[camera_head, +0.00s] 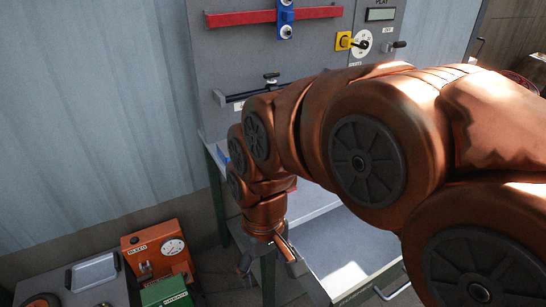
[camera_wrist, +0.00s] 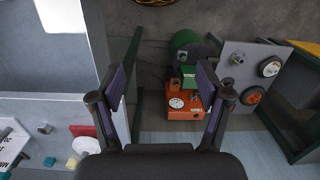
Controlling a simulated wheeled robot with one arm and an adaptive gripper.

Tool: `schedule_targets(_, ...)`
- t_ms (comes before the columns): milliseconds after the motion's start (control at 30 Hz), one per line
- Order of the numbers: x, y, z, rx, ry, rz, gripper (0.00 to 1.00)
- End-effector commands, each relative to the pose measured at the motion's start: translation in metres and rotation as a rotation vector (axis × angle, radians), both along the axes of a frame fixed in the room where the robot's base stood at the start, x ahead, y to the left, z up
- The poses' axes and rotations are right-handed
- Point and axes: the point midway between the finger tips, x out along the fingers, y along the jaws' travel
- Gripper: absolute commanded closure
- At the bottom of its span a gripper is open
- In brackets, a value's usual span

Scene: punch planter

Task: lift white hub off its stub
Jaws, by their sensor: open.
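My gripper (camera_head: 269,262) hangs below my copper arm, in front of the bench's left side. In the wrist view its two fingers (camera_wrist: 170,72) are spread wide with nothing between them. A round wheel with a pale, whitish hub (camera_wrist: 270,67) sits on a grey panel (camera_wrist: 228,85) at the right of the wrist view, apart from my fingers. I cannot tell for certain that this is the white hub, and its stub is hidden. An orange-centred wheel (camera_wrist: 252,96) is beside it. In the head view the white hub is not visible.
An orange box with a dial (camera_head: 158,252) and a green box (camera_head: 165,292) stand on the left. The bench (camera_head: 345,248) and its upright panel (camera_head: 235,60) are close to my arm. Dark floor (camera_wrist: 155,60) shows between my fingers.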

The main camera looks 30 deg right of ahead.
Motion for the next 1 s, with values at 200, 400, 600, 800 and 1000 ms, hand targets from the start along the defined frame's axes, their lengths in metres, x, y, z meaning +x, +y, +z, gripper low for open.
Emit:
schedule_targets(200,0.097,-0.035,-0.002,0.027,-0.135,-0.009,0.00)
schedule_targets(400,0.176,-0.089,-0.006,0.026,-0.259,-0.030,0.00)
schedule_targets(600,0.238,-0.159,-0.012,-0.003,-0.372,-0.066,0.00)
schedule_targets(800,0.269,-0.211,-0.016,-0.037,-0.441,-0.093,0.00)
schedule_targets(1000,0.276,-0.227,-0.017,-0.049,-0.460,-0.099,0.00)
